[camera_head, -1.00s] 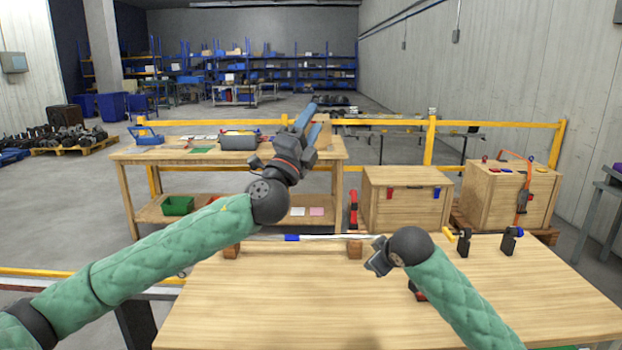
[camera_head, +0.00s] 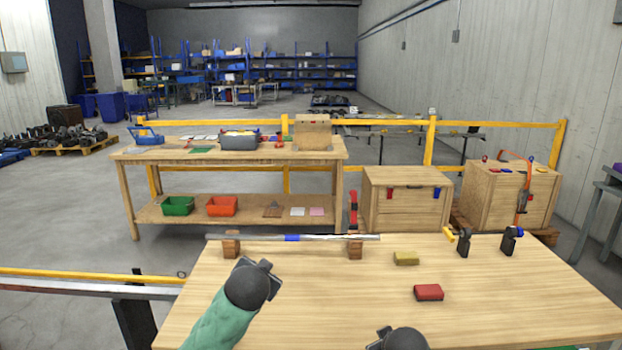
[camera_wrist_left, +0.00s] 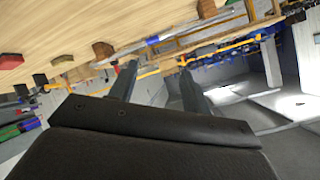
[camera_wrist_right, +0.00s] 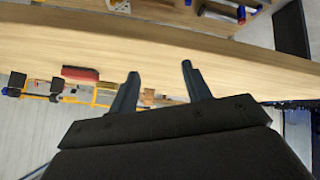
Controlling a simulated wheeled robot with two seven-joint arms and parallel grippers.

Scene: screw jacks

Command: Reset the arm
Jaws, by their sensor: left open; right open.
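My left arm (camera_head: 222,318) comes up from the bottom left over the near worktable, its rounded black wrist (camera_head: 250,284) short of the left wooden support. My left gripper (camera_wrist_left: 158,82) is open with nothing between its fingers. The left wrist view looks out past the table edge and the rod. My right arm shows only as a black wrist (camera_head: 402,340) at the bottom edge of the head view. My right gripper (camera_wrist_right: 160,70) is open and empty. The fingers of both grippers are hard to make out in the head view.
A metal rod (camera_head: 330,238) with a blue band lies across two wooden supports (camera_head: 231,246). A yellow block (camera_head: 406,258), a red block (camera_head: 429,292) and two black screw jacks (camera_head: 463,243) (camera_head: 511,240) stand on the right half. The table's centre is clear.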

